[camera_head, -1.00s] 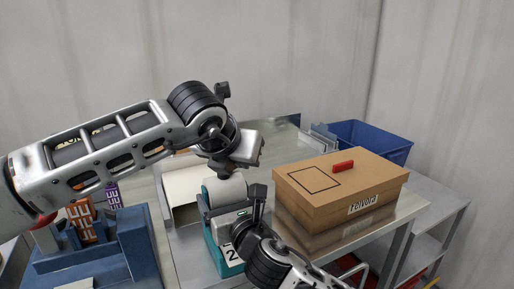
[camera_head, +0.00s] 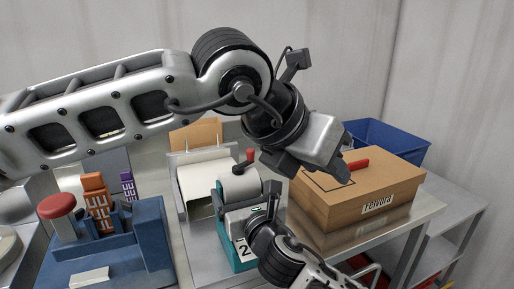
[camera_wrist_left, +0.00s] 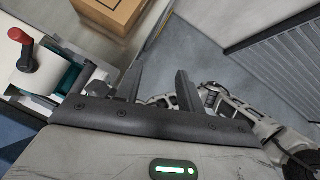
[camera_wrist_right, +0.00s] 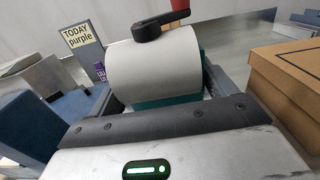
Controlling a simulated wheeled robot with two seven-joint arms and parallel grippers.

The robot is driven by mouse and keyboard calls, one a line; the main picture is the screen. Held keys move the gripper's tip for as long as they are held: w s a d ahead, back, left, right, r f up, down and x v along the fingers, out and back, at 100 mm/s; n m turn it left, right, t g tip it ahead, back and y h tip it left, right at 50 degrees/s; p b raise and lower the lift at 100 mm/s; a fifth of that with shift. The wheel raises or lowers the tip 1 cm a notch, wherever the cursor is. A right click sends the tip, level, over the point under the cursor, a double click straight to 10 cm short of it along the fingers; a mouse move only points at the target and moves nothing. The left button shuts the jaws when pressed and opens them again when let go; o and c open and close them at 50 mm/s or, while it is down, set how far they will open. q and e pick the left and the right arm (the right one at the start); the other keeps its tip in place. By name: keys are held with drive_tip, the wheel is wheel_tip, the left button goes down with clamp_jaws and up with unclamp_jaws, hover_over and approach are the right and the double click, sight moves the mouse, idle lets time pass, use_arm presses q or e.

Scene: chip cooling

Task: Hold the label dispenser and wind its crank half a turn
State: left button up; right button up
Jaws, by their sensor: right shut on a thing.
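The label dispenser has a teal body (camera_head: 226,240) and a white roll (camera_head: 241,187), and stands on the metal bench. Its crank, a black arm with a red knob (camera_head: 250,155), sticks up at the roll; it also shows in the left wrist view (camera_wrist_left: 21,37) and, partly cut off, in the right wrist view (camera_wrist_right: 155,25). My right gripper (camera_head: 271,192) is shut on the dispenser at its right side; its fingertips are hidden. My left gripper (camera_head: 341,168) is up and right of the dispenser, in front of the box, its fingers apart and empty in the left wrist view (camera_wrist_left: 158,85).
A cardboard box (camera_head: 390,207) with a red piece on top sits right of the dispenser, and a blue bin (camera_head: 395,140) behind it. A blue stand (camera_head: 150,235) with orange and purple pieces and a red button (camera_head: 57,205) are on the left.

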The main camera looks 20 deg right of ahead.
use_arm(q)
drive_tip(key=s+d+r+m+g+h, duration=0.2)
drive_tip(key=s+r+m+g+h, duration=0.15)
drive_tip(key=s+g, duration=0.2)
wheel_tip(320, 180, up, 4)
drive_tip(key=w+t+h, duration=0.2)
drive_tip(key=w+h, duration=0.1)
drive_tip(key=h, duration=0.2)
drive_tip(key=w+a+n+t, duration=0.3)
drive_tip(key=w+n+t, duration=0.1)
drive_tip(key=w+t, duration=0.1)
drive_tip(key=n+t+y, duration=0.4)
drive_tip(key=t+y, duration=0.2)
drive_tip(key=y, duration=0.2)
approach(250, 150)
drive_tip(key=x, duration=1)
drive_tip(key=shift+w+d+f, duration=0.1)
clamp_jaws()
